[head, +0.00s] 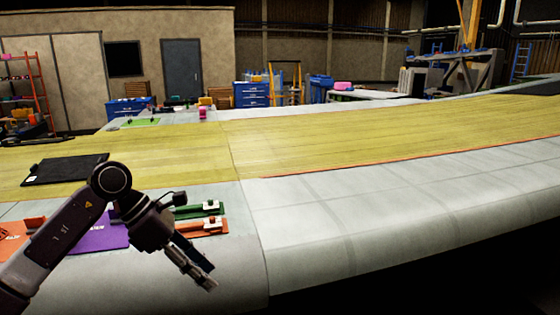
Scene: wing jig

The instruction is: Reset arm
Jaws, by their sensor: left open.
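My left arm comes in from the lower left. My left gripper (207,279) is open and empty, pointing down and to the right above the grey front edge of the wing (330,211). Its fingers appear apart from any object. My right gripper is not in view.
Beside my gripper lie a green tool (196,210), an orange tool (212,226), a purple mat (100,236) and an orange mat (12,238). A black mat (62,169) lies on the yellow panel (310,135). The wing surface to the right is clear. Blue cabinets (251,95) stand behind.

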